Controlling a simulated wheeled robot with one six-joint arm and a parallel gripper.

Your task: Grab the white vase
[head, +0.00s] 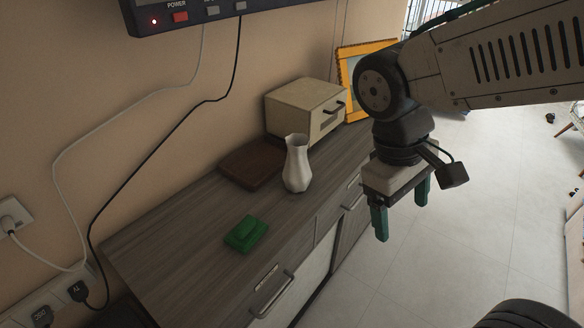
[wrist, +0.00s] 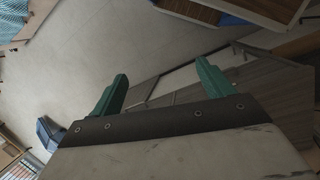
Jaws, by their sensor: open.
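The white vase (head: 297,164) stands upright on the grey wooden cabinet (head: 180,240) in the head view, near the cabinet's front edge. It has a narrow neck and a flared, uneven rim. My gripper (head: 402,214) has green fingers that point down. It is open and empty, to the right of the vase and out over the floor beside the cabinet, apart from the vase. In the wrist view the two green fingers (wrist: 160,85) are spread with nothing between them. I cannot make out the vase in the wrist view.
A green box-like object (head: 245,234) lies on the cabinet left of the vase. A dark brown board (head: 252,165) lies behind the vase, beside a beige box with a handle (head: 303,110). A yellow frame (head: 346,62) leans at the back. Cables hang along the wall.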

